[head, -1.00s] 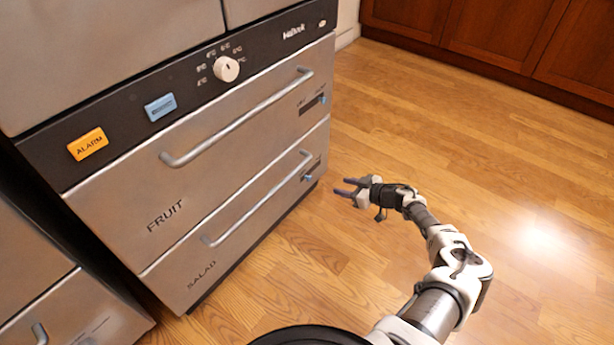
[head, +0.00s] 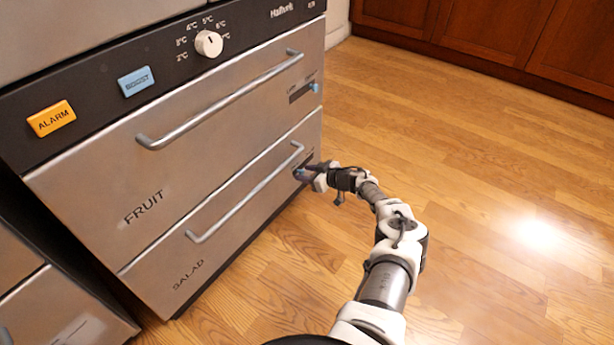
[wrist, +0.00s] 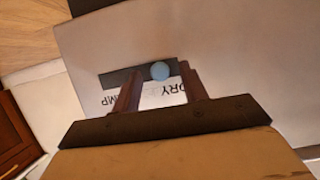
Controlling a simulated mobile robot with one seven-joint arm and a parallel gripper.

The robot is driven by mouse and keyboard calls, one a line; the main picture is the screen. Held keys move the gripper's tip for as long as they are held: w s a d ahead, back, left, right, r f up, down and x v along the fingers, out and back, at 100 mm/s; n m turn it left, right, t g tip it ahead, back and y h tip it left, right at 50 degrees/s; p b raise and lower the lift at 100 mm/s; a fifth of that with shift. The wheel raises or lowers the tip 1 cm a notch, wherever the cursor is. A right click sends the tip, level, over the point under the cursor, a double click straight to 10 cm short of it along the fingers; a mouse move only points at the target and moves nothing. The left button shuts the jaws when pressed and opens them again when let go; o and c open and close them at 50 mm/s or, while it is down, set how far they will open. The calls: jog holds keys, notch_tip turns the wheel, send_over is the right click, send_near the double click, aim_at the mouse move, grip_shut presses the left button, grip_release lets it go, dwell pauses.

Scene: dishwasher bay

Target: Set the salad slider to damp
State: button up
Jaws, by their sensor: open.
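The salad drawer (head: 215,215) is the lower one of the steel unit, with its handle and SALAD label. Its slider shows in the wrist view as a round pale blue knob (wrist: 160,71) on a dark slot (wrist: 118,78). The knob sits toward the right part of the slot, near the DRY lettering; the partly hidden "MP" lettering is at the left. My gripper (wrist: 159,68) is open, with one finger on each side of the knob in the picture. I cannot tell whether either finger touches it. In the head view my gripper (head: 307,172) is at the drawer's right end, hiding much of the slider.
The fruit drawer (head: 200,165) above has its own handle (head: 220,102) and blue slider (head: 314,87). A control panel with a white dial (head: 209,43), BOOST button (head: 136,81) and ALARM button (head: 51,118) lies above. Wooden floor to the right is clear.

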grip_shut()
dwell(0.4)
